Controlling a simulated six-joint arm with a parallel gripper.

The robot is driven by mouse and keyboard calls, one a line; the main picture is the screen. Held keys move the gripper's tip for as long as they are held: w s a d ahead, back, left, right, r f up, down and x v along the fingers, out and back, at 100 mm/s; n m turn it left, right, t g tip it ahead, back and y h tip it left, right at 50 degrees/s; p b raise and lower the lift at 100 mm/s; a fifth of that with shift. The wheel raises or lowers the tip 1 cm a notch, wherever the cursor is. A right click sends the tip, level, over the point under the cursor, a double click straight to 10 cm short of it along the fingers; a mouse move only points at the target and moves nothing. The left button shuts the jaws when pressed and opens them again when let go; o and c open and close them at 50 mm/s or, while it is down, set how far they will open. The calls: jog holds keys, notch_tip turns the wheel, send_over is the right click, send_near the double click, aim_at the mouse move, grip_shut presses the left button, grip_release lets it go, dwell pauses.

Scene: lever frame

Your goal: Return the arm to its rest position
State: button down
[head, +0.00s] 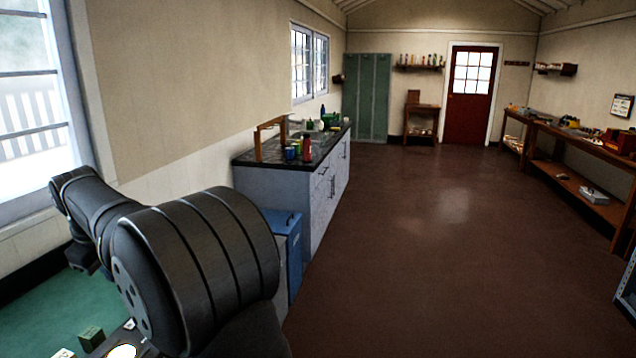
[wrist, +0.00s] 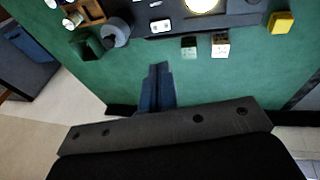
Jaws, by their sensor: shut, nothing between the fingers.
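My gripper (wrist: 159,70) shows in the wrist view, with its two dark fingers together and nothing between them. It hangs over a green work surface (wrist: 135,75), apart from the objects on it. In the head view my dark arm fills the lower left, bent in front of the window wall. I cannot make out the fingertips there.
In the wrist view, a yellow block (wrist: 281,22), small pale-topped cubes (wrist: 221,45), a grey round piece (wrist: 116,32) and a green box (wrist: 87,44) lie at the far side. A counter (head: 280,188) and blue bin (head: 284,225) stand beyond my arm. Open floor (head: 440,260) lies right.

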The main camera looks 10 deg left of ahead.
jog(key=x, duration=0.6)
jog(key=c, duration=1)
grip_release()
jog(key=o, duration=0.4)
jog(key=shift+r, duration=0.15)
jog(key=shift+c, duration=0.2)
jog(key=o, duration=0.6)
jog(key=d+r, duration=0.1)
jog(key=s+d+r, duration=0.1)
jog(key=r, duration=0.1)
jog(key=shift+s+d+r, duration=0.1)
jog(key=shift+s+d, duration=0.05)
jog(key=shift+o, duration=0.2)
jog(key=s+d+r+t, duration=0.1)
jog(key=s+d+r, duration=0.3)
jog(key=d+r, duration=0.45)
jog(key=x, duration=1)
jog(key=shift+d+r, duration=0.1)
